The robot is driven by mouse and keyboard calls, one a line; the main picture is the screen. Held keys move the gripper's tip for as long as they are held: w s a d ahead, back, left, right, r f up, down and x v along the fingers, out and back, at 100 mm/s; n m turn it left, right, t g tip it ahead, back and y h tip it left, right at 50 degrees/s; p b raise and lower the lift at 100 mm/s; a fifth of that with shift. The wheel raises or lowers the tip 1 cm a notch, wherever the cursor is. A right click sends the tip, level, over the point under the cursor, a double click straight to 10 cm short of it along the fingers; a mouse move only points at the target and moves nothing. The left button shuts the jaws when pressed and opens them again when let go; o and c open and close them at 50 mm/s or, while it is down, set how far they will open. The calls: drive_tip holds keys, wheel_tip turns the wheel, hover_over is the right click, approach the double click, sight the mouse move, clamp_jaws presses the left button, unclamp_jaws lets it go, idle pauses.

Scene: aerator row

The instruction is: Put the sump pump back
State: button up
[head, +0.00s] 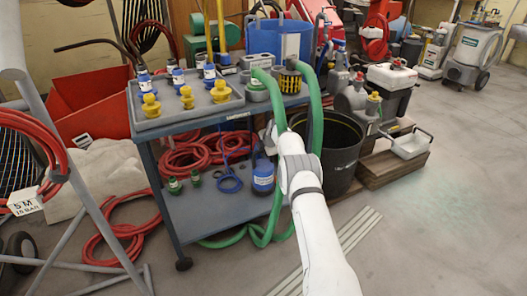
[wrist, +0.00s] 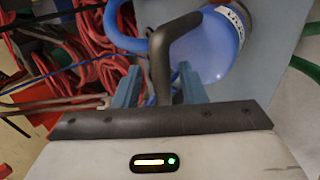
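The sump pump, a blue rounded body with a white label, stands on the lower shelf of the cart in the head view (head: 263,176). In the wrist view its blue body (wrist: 212,45) fills the upper right, and its black bent handle (wrist: 160,68) reaches down between my fingers. My gripper (wrist: 159,88) is open, one finger on each side of the handle with small gaps showing. In the head view my gripper (head: 270,138) is just above the pump, partly hidden by my arm.
Green hoses (head: 316,110) drape over the cart's right end beside my arm. Red hose coils (head: 188,156) lie on the lower shelf.

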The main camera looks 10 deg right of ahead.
drive_tip(key=shift+s+d+r+p, duration=0.1)
drive_tip(key=shift+s+r+p, duration=0.2)
drive_tip(key=shift+r, duration=0.25)
drive_tip(key=s+d+r+p, duration=0.1)
drive_tip(key=s+d+r, duration=0.1)
drive_tip(key=s, duration=0.5)
drive_tip(key=s+d+r, duration=0.1)
drive_tip(key=s+d, duration=0.1)
drive_tip(key=s, duration=0.4)
drive_tip(key=s+a+r+m+g, duration=0.1)
drive_tip(key=s+a+r+m, duration=0.3)
drive_tip(key=s+r, duration=0.5)
drive_tip(key=s+a+r+m+g, duration=0.1)
drive_tip(key=s+a+r+m, duration=0.1)
drive_tip(key=s+r+m, duration=0.55)
drive_tip(key=s+d+r+m+g+h, duration=0.1)
drive_tip(key=s+m, duration=0.4)
drive_tip(key=s, duration=1.1)
drive_tip(key=s+r+m+g+h, duration=0.1)
drive_tip(key=s+m, duration=0.4)
drive_tip(key=s, duration=1)
wheel_tip(320, 180, up, 2)
drive_tip(key=shift+s+d+r+g, duration=0.1)
drive_tip(key=shift+s+d+g, duration=0.25)
drive_tip(key=shift+g, duration=0.15)
